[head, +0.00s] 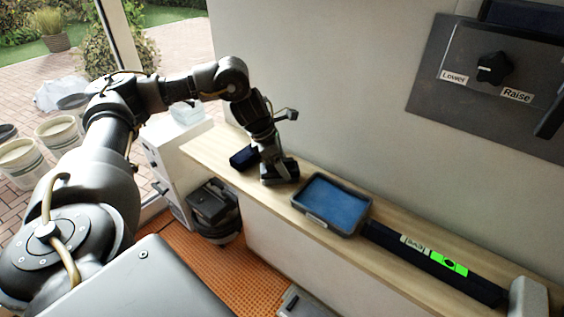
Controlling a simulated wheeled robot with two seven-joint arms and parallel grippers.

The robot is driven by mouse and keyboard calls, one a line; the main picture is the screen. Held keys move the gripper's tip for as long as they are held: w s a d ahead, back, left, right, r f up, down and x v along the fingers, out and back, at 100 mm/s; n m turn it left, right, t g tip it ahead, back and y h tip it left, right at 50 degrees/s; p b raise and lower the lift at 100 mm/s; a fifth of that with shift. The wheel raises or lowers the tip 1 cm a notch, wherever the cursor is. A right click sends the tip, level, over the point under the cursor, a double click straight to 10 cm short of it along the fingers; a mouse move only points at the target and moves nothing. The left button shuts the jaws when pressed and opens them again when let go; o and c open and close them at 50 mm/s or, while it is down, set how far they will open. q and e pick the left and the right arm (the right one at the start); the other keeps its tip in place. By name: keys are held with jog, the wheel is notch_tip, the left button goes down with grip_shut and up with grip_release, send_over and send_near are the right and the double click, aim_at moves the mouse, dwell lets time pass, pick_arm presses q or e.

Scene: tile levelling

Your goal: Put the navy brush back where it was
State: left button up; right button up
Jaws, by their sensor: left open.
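A small dark navy object (243,157), which looks like the navy brush, lies on the wooden shelf near its left end. My left gripper (279,175) points down at the shelf just to the right of it. The gripper is open. From this angle I cannot tell whether its fingers touch the navy object or the shelf, and the gap between the fingers is hard to see. My right gripper is not in view.
A grey-rimmed tray with a blue inside (338,205) sits on the shelf (210,148) right of my left gripper. Further right lies a long black level with a green display (449,262). A Lower/Raise knob panel (494,68) is on the wall. Buckets (58,135) stand outside.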

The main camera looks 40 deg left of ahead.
pick_arm(q)
jog(key=b+v, duration=0.1)
jog(key=v, duration=0.6)
jog(key=shift+r+b, duration=0.1)
jog(key=shift+b, duration=0.2)
jog(key=p+v, duration=0.1)
jog(key=v, duration=0.2)
jog(key=shift+r+p, duration=0.2)
jog(key=shift+p, duration=0.2)
jog(key=shift+s+a+r+p, duration=0.2)
jog(key=shift+s+r+p, duration=0.1)
jog(key=shift+r, duration=0.3)
